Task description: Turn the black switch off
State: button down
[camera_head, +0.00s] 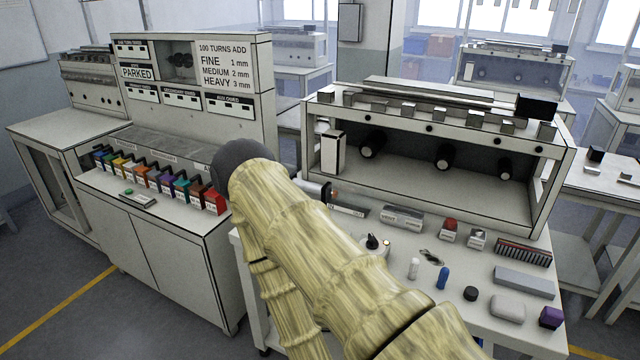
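A black switch (373,242) sits on a small round white base on the right-hand bench, just right of my arm. Its black handle appears to tilt, but it is too small to tell its exact position. My pale yellow arm crosses the middle of the picture and hides the bench's left part. I cannot make out my gripper, so its place relative to the switch and what it holds do not show.
The right-hand bench (480,335) carries a blue capsule-like piece (443,278), a white one (414,268), a black cap (470,293), a grey block (524,281) and a purple block (551,317). An open-fronted cabinet (440,190) stands behind. Coloured bins (160,180) line the left bench.

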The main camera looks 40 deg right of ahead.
aim_at(372, 243)
jog(key=z, duration=1.3)
